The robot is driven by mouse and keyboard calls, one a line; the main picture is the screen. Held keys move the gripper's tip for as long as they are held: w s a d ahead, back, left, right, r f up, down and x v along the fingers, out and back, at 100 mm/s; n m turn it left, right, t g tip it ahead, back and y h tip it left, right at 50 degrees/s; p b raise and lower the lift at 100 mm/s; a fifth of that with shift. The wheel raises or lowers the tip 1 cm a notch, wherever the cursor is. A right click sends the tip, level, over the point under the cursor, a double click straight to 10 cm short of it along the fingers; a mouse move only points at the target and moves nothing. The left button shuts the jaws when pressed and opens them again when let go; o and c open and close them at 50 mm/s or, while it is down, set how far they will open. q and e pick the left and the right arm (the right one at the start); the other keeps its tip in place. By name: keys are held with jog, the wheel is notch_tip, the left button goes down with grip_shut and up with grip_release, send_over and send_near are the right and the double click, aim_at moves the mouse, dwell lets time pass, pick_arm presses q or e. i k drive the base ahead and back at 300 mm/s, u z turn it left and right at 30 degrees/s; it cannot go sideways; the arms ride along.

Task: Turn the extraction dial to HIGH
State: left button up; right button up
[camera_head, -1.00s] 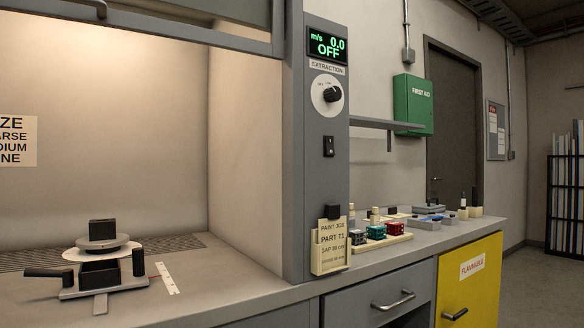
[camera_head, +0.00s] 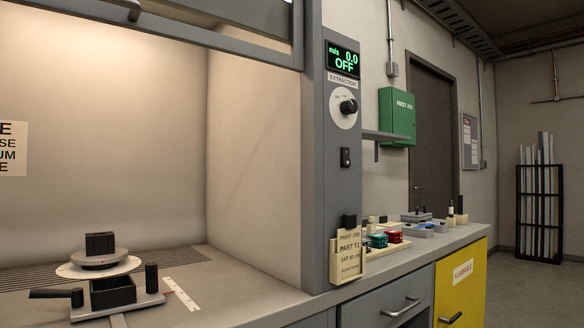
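The extraction dial is a black knob (camera_head: 348,107) on a round white plate on the grey column of the fume hood. The label EXTRACTION is above it, and the plate's small markings are too small to read. Above that, a display (camera_head: 343,60) shows "m/s 0.0 OFF" in green. A black rocker switch (camera_head: 345,157) sits below the dial. Neither of my grippers is in view, and nothing touches the dial.
A job card holder (camera_head: 348,258) stands at the column's foot. Inside the hood is a black-and-grey device (camera_head: 110,290). Small coloured blocks (camera_head: 385,239) and trays stand on the right counter. A green first aid box (camera_head: 397,117) hangs behind. The sash (camera_head: 200,25) is raised.

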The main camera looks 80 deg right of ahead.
aim_at(349, 107)
jog(key=i, duration=0.15)
jog(key=z, duration=2.65)
jog(key=k, duration=0.25)
jog(key=u, duration=0.25)
jog(key=i, duration=0.9)
jog(key=z, duration=0.7)
